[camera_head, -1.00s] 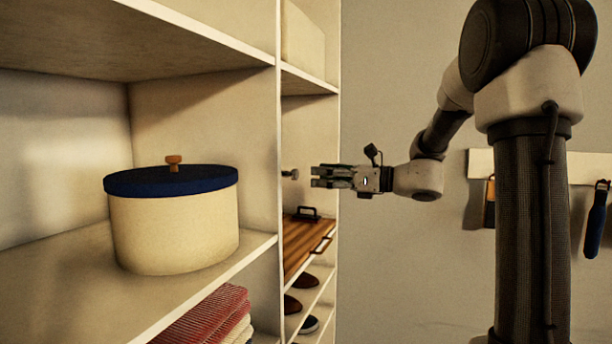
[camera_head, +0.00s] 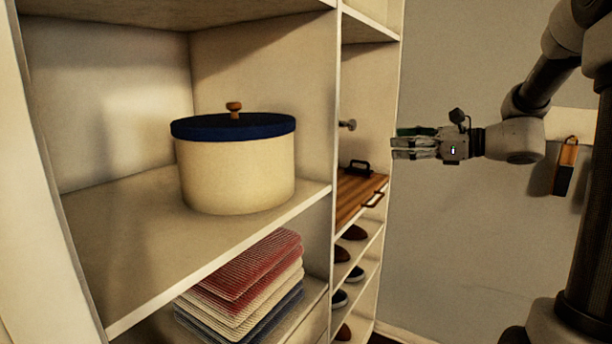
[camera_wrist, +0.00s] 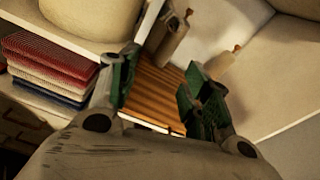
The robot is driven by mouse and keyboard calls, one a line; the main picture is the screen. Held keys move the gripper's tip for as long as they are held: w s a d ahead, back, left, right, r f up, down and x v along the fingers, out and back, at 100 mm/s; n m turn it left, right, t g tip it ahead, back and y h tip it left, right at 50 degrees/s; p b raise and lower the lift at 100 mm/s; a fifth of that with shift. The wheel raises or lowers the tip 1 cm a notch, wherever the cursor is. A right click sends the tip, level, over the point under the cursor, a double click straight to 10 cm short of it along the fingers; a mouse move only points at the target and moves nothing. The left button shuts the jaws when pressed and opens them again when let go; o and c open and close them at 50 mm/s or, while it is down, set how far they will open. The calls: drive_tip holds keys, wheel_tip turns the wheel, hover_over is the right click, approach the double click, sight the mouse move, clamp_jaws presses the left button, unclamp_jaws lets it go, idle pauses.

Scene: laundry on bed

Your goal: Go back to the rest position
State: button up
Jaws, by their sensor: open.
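My gripper (camera_head: 402,147) is open and empty in the head view, held level in front of the grey wall, to the right of the shelf unit and pointing left. In the wrist view its two green-lined fingers (camera_wrist: 160,92) are spread apart with nothing between them. Beyond them a wooden slatted tray (camera_wrist: 158,88) shows on a shelf. My arm reaches in from the right side of the head view.
A cream round box with a blue lid (camera_head: 236,170) stands on the shelf (camera_head: 135,290). Folded red, cream and blue cloths (camera_head: 245,285) lie below. The wooden tray (camera_head: 358,193) and several shoes (camera_head: 355,232) fill the narrow bay. A brush-like item (camera_head: 566,165) hangs on the wall.

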drive_tip(key=s+d+f+n+g+h, duration=0.3)
drive_tip(key=s+f+n+g+h, duration=0.3)
drive_tip(key=s+f+n, duration=0.6)
drive_tip(key=s+d+r+n+h, duration=0.1)
drive_tip(key=s+d+n+h, duration=0.1)
drive_tip(key=s+n, duration=0.3)
drive_tip(key=s+d+r+n+h, duration=0.1)
drive_tip(key=s+n+h, duration=0.4)
drive_tip(key=s, duration=0.6)
drive_tip(key=shift+s+d+n+t, duration=0.15)
drive_tip(key=shift+d+n+t, duration=0.15)
drive_tip(key=shift+d, duration=0.35)
